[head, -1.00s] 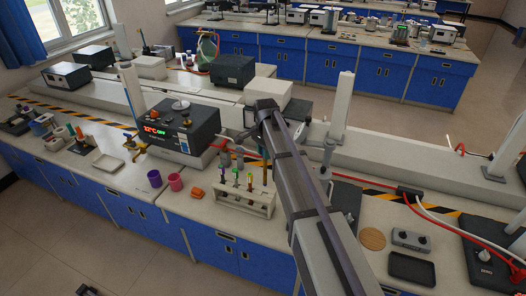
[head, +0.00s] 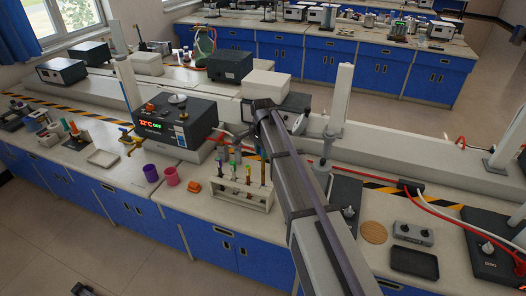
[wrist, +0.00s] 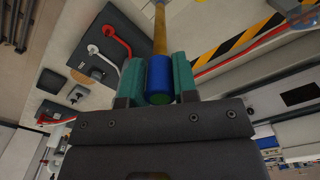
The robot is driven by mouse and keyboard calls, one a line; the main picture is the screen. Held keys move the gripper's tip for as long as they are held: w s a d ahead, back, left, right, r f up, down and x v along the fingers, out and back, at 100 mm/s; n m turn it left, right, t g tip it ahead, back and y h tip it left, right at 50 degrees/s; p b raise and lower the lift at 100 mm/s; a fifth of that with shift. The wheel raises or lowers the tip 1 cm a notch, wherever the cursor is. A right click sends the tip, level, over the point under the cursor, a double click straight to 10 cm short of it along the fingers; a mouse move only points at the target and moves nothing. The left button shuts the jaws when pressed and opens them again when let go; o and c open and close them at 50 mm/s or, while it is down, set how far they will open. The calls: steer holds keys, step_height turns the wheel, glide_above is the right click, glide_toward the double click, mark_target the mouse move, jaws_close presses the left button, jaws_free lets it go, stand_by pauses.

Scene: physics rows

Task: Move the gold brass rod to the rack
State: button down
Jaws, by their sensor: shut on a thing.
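In the wrist view my gripper (wrist: 159,88) has its two teal fingers shut on a blue end piece (wrist: 159,70). The gold brass rod (wrist: 160,32) extends from this piece toward the top of the picture. In the head view the white rack (head: 229,198) stands near the front edge of the bench. Several slim pieces with coloured tops stand in it. A thin gold upright (head: 262,172) shows at the rack's right end, close beside my arm. My arm hides the gripper there, and I cannot tell whether that upright touches the rack.
A purple cup (head: 150,173), a pink cup (head: 170,176) and an orange item (head: 193,186) stand left of the rack. A black instrument with a red display (head: 175,125) is behind them. A dark tray (head: 414,263) and wooden disc (head: 373,232) lie right of my arm.

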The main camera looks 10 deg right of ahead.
mark_target(263, 182)
steer(key=shift+f+b, duration=1.1)
steer(key=shift+f, duration=0.25)
steer(key=shift+f+b, duration=1.45)
steer(key=shift+b, duration=0.05)
steer(key=shift+f+b, duration=1.5)
steer(key=shift+f+b, duration=1.5)
steer(key=shift+c, duration=2.1)
jaws_free()
steer(key=shift+r, duration=0.15)
